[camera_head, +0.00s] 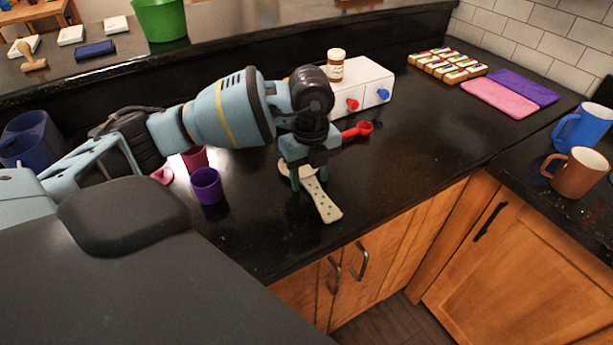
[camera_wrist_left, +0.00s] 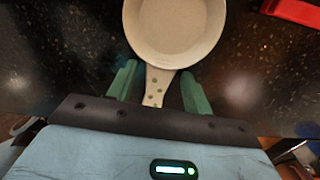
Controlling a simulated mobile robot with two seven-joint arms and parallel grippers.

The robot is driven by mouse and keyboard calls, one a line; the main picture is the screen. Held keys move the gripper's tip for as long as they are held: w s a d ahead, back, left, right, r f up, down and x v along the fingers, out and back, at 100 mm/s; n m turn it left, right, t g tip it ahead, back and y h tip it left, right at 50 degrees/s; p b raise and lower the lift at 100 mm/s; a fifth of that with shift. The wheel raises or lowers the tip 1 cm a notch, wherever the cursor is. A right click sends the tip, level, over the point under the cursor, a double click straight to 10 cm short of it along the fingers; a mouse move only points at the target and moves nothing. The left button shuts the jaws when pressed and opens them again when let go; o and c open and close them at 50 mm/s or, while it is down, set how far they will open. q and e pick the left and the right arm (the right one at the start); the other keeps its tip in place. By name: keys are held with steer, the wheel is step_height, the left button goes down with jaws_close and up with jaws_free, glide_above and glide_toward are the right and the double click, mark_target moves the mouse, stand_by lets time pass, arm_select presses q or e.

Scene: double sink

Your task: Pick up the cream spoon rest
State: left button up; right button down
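The cream spoon rest (camera_head: 326,205) lies on the black counter in the head view. Its dotted handle points toward the front edge, and my left gripper partly hides the rest. In the left wrist view, the round bowl of the cream spoon rest (camera_wrist_left: 172,28) is ahead of the fingers. Its handle runs between them. My left gripper (camera_head: 308,179) is directly over the spoon rest, pointing down. In the wrist view, the left gripper's green fingers (camera_wrist_left: 158,88) are apart, one on each side of the handle, with gaps visible. My right gripper is not in view.
A red scoop (camera_head: 357,130) and a white box with knobs (camera_head: 362,80) stand behind the gripper. A purple cup (camera_head: 206,185) and a maroon cup (camera_head: 195,158) are to its left. The counter to the right is clear up to the pink board (camera_head: 498,98) and brown mug (camera_head: 580,172).

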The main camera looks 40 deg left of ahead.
mark_target(310, 181)
arm_select(q)
steer(key=c, duration=0.9)
steer(key=shift+o, duration=0.2)
steer(key=shift+r, duration=0.1)
steer(key=shift+r, duration=0.45)
step_height(310, 181, up, 2)
steer(key=shift+r, duration=0.1)
steer(key=s+d, duration=0.1)
steer(key=s, duration=0.4)
steer(key=s+d+r, duration=0.1)
steer(key=s+d, duration=0.1)
steer(key=s, duration=0.3)
steer(key=s+d, duration=0.2)
steer(key=s, duration=0.3)
steer(key=shift+d+r, duration=0.2)
steer(key=shift+r, duration=0.15)
